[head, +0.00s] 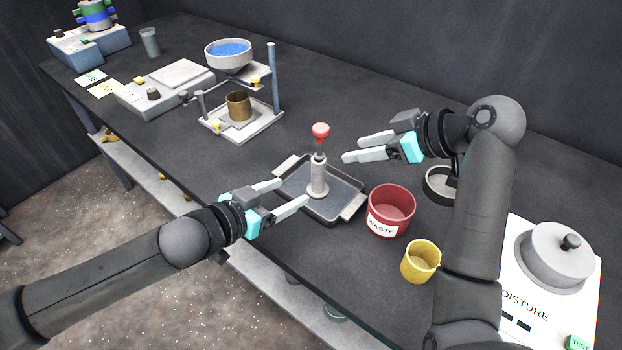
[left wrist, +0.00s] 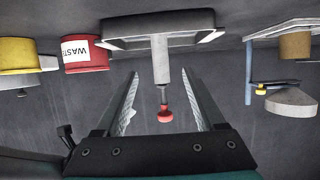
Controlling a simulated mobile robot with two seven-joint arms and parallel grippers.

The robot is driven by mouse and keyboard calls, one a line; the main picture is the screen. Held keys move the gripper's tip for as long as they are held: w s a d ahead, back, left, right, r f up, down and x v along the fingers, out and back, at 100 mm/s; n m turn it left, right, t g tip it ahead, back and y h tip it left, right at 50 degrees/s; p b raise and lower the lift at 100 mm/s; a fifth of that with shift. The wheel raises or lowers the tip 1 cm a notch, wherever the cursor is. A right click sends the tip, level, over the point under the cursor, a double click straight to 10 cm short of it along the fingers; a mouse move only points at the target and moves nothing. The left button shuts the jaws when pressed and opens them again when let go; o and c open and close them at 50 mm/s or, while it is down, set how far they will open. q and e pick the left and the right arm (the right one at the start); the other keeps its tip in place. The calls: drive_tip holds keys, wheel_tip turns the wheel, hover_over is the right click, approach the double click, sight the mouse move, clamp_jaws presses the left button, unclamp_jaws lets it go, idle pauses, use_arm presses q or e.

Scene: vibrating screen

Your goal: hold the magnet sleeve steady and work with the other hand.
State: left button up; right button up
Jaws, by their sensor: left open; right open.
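The magnet sleeve (head: 319,177) is a grey upright cylinder with a wide foot and a red knob (head: 321,131) on a thin rod. It stands in a dark shallow tray (head: 345,203) with light handles. My left gripper (head: 293,192) is open at the tray's left side, its fingers pointing at the sleeve. In the left wrist view, upside down, the sleeve (left wrist: 161,62) shows between the open fingers, apart from both. My right gripper (head: 352,149) is open and empty to the right of the knob, its fingers pointing left, not touching the sleeve.
A red WASTE cup (head: 391,211) and a yellow cup (head: 420,262) stand right of the tray. A moisture device (head: 557,258) is at the far right. A stand with a blue-filled funnel (head: 228,56) and a brown cup (head: 238,105) is behind. Bench between stand and tray is clear.

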sight(314, 182)
use_arm(q)
drive_tip(key=x, duration=1.1)
drive_tip(key=shift+w+d, duration=0.25)
drive_tip(key=shift+c, duration=0.3)
clamp_jaws()
drive_tip(key=c, duration=0.6)
unclamp_jaws()
drive_tip(key=shift+f, duration=0.1)
clamp_jaws()
drive_tip(key=shift+s+f, duration=0.1)
drive_tip(key=shift+f, duration=0.1)
